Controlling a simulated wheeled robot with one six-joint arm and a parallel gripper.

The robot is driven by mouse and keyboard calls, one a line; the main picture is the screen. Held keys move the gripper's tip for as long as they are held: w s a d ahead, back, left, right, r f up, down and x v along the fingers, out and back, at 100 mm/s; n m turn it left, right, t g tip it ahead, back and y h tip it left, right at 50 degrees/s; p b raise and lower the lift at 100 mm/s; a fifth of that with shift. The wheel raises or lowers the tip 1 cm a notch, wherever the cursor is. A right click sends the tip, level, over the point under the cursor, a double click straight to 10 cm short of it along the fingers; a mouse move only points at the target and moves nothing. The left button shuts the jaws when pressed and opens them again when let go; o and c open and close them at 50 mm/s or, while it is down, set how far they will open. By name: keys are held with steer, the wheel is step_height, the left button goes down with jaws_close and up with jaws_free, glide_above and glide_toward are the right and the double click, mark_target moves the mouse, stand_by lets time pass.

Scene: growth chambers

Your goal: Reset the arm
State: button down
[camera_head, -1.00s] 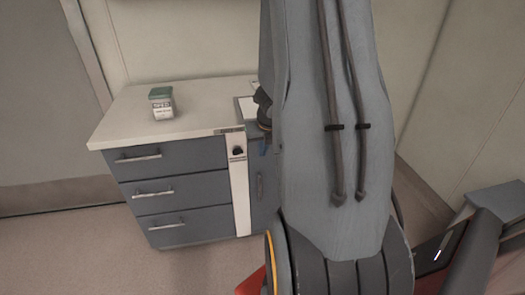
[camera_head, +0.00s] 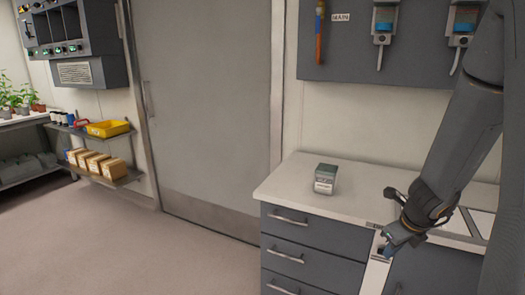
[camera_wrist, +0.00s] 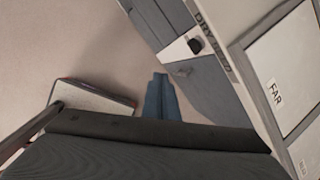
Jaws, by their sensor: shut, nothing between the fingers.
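My arm comes down the right side of the head view. My gripper (camera_head: 388,250) hangs at the front edge of the grey drawer cabinet (camera_head: 300,232), near its white vertical strip. The blue fingers are together and empty in the wrist view (camera_wrist: 160,96). They point past the cabinet front toward the floor there. I cannot tell from the head view whether the gripper touches the cabinet edge.
A small green-and-white box (camera_head: 325,180) stands on the white countertop (camera_head: 290,185). A framed panel marked FAR (camera_wrist: 275,90) lies on the top. A grey door (camera_head: 205,90) and shelves with a yellow tray (camera_head: 108,128) are further left. The floor (camera_head: 130,240) at left is clear.

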steer(key=s+a+r+n+g+y, duration=0.1)
steer(key=s+a+r+n, duration=0.1)
steer(key=a+n, duration=0.5)
steer(key=s+a+r+n+y, duration=0.1)
steer(key=s+a+r+n, duration=0.1)
steer(key=a+n, duration=0.45)
steer(key=s+a+r+n+g, duration=0.1)
steer(key=s+a+n, duration=0.2)
steer(key=n, duration=0.6)
steer(key=s+a+r+n+g+h, duration=0.1)
steer(key=s+a+n+g, duration=0.1)
steer(key=s+n, duration=0.5)
steer(key=shift+s+a+r+n+h, duration=0.35)
steer(key=shift+a+n, duration=0.5)
steer(key=shift+n, duration=0.6)
